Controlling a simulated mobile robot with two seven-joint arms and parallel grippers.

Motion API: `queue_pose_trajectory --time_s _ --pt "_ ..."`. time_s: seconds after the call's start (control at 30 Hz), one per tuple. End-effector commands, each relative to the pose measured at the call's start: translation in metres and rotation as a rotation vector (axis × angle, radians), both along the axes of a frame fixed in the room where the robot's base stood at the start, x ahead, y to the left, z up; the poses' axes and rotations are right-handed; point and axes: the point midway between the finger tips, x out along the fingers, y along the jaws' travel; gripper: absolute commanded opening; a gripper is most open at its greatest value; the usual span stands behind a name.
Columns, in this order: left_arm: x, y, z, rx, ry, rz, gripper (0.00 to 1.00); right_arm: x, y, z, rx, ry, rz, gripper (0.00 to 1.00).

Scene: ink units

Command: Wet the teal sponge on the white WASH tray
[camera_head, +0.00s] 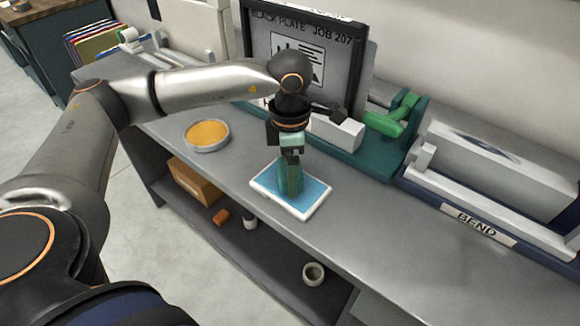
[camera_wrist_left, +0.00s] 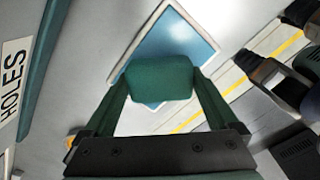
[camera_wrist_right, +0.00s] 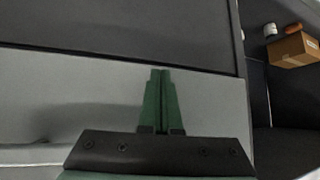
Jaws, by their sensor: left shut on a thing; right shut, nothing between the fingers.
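The white tray (camera_head: 313,208) with a blue inside lies on the grey bench in the head view. My left gripper (camera_head: 290,178) points down over it, shut on the teal sponge. In the left wrist view the sponge (camera_wrist_left: 158,78) sits between the two green fingers, with the tray (camera_wrist_left: 143,45) behind it. The sponge's lower end is over the blue area; I cannot tell whether it touches it. Any lettering on the tray is not readable. My right gripper (camera_wrist_right: 161,75) is shut and empty in the right wrist view, over a grey surface; it is not in the head view.
A round dish with an orange-yellow inside (camera_head: 207,133) stands left of the tray. A green and grey bench tool (camera_head: 395,120) and a unit labelled BEND (camera_head: 478,224) stand behind and right. A cardboard box (camera_head: 194,181) and a cup (camera_head: 313,273) sit on the lower shelf. The bench right of the tray is clear.

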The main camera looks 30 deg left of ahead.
Motion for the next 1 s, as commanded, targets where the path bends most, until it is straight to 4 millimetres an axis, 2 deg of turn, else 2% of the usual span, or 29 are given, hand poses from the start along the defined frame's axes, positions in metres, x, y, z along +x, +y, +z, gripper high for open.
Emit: queue_pose_trajectory --time_s 1.0 --pt "0.0001 -0.0002 -0.0077 0.0 0.0 -0.001 0.48 0.0005 0.0005 -0.0064 0.001 -0.002 0.001 0.0"
